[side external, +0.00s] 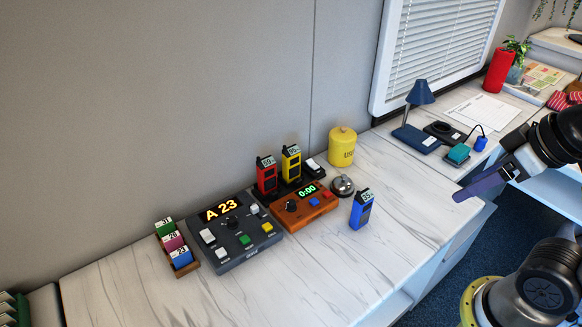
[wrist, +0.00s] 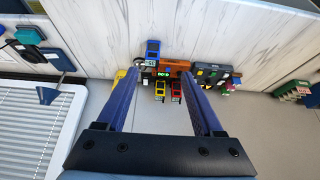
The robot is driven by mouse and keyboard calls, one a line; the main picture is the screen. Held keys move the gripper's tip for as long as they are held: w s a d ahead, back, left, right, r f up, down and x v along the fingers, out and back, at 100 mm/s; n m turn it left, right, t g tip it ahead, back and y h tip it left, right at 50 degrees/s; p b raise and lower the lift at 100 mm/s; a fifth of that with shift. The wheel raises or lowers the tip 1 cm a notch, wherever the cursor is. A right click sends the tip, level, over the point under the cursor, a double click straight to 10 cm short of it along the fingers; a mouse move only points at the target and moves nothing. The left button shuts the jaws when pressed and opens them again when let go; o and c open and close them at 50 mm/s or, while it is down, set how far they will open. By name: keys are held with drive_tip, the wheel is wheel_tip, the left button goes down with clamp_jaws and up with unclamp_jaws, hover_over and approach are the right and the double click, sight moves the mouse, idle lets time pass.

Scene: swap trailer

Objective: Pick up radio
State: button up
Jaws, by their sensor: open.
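A blue radio (side external: 361,209) stands upright on the white marbled counter, right of the orange-brown timer box; it also shows in the wrist view (wrist: 152,48). A red radio (side external: 267,176) and a yellow radio (side external: 291,164) stand side by side in a black dock (side external: 313,174) behind the timer. Both also show in the wrist view, the yellow one (wrist: 160,88) left of the red one (wrist: 176,89). My gripper (side external: 460,194) is at the right, in the air, well apart from the radios. In the wrist view its jaws (wrist: 159,74) are open and empty.
The timer box (side external: 305,206), a silver bell (side external: 342,186) and a yellow canister (side external: 342,147) are near the radios. A grey console (side external: 235,232) and a card rack (side external: 176,250) stand further left. A blue lamp (side external: 418,120) is behind right. The front counter is clear.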

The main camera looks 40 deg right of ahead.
drive_tip(key=o, duration=0.4)
drive_tip(key=shift+w, duration=0.1)
drive_tip(key=w+r+t, duration=0.2)
drive_tip(key=w+r, duration=0.8)
drive_tip(key=w, duration=1.1)
drive_tip(key=g, duration=0.1)
hover_over(291, 152)
drive_tip(key=s+d, duration=0.1)
drive_tip(key=s, duration=0.6)
wheel_tip(291, 152, down, 10)
drive_tip(key=w+f, duration=0.2)
drive_tip(key=f, duration=0.4)
drive_tip(key=w+f+g, duration=0.1)
drive_tip(key=w+f, duration=0.1)
drive_tip(key=f, duration=0.4)
drive_tip(key=w+a+f+g, duration=0.1)
drive_tip(key=w+f, duration=0.1)
drive_tip(key=f, duration=0.4)
drive_tip(key=shift+d+x, duration=0.15)
drive_tip(key=shift+x, duration=1.4)
drive_tip(key=shift+d+x, duration=0.1)
drive_tip(key=shift+x, duration=1.4)
